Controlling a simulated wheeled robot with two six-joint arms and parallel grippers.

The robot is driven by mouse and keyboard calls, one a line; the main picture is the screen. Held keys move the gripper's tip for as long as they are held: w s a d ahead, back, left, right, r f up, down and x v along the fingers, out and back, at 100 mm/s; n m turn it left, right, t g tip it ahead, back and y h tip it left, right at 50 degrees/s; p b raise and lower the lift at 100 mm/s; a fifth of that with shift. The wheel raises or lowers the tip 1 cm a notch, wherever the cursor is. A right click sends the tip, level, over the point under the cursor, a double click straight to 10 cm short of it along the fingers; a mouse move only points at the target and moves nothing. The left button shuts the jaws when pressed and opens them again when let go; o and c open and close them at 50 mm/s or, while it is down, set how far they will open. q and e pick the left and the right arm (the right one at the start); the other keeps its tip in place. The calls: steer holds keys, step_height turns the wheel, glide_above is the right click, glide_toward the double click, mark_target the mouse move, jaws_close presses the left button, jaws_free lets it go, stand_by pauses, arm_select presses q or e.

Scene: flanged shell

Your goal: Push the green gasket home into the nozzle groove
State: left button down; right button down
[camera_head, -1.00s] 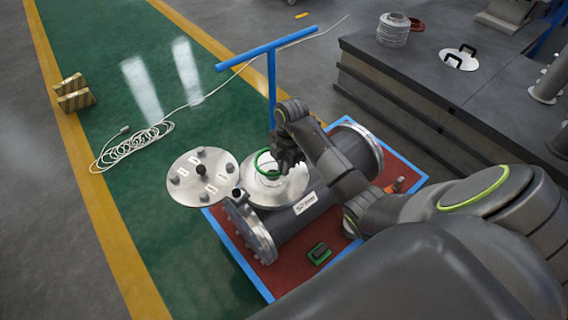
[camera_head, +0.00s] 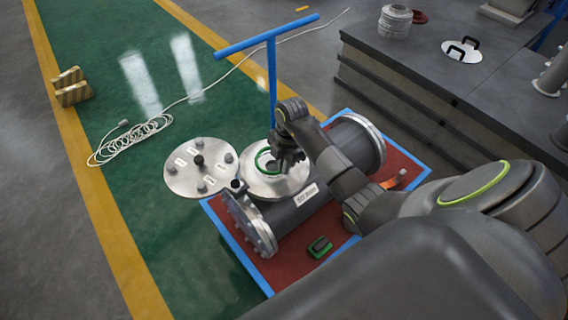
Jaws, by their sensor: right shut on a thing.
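The green gasket (camera_head: 262,163) is a ring at the top of the round metal nozzle (camera_head: 281,187) on the grey flanged shell (camera_head: 306,208). My right gripper (camera_head: 277,168) reaches down over the nozzle and is shut on the right side of the gasket. The gasket is tilted or partly covered by the fingers. I cannot tell whether it sits in the groove, which is too small to make out. My left gripper is out of view.
A round bolted cover (camera_head: 201,180) lies open left of the nozzle. A blue T-shaped post (camera_head: 271,80) rises behind. A small green block (camera_head: 319,247) and an orange-handled tool (camera_head: 390,182) are on the red mat (camera_head: 277,272). A grey platform (camera_head: 430,90) stands at right.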

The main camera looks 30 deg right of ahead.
arm_select(q)
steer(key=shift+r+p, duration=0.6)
steer(key=shift+p, duration=0.05)
stand_by(1.0)
